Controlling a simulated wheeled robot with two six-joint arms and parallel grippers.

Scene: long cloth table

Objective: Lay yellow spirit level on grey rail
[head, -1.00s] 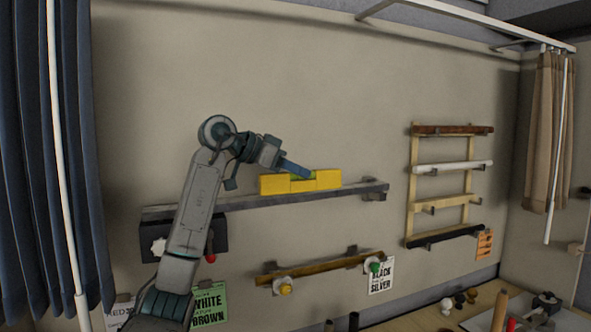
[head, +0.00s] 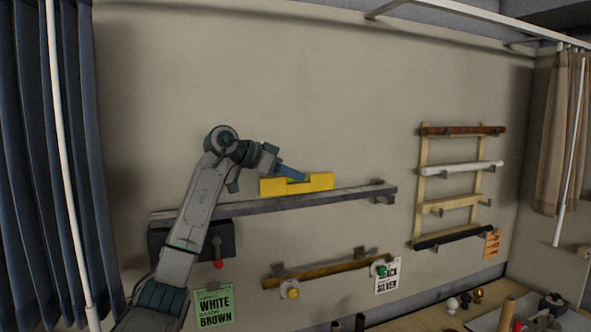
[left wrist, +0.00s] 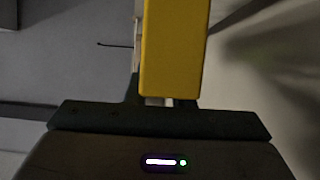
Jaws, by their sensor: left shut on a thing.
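The yellow spirit level (head: 320,182) is at the grey rail (head: 340,196) on the wall, lengthwise along it. Its lower edge appears at the rail's top; whether it touches cannot be told. My left gripper (head: 297,176) is shut on the spirit level near its middle, coming from the left. In the left wrist view the yellow level (left wrist: 174,50) fills the space in front of the gripper (left wrist: 160,105). The gripper hides part of the level's middle. My right gripper is not in view.
A dark box with a red knob (head: 218,264) hangs under the rail's left end. A brown rail with knobs (head: 330,271) is lower down. A wooden rack (head: 422,190) with several bars stands right. The wall above the rail is clear.

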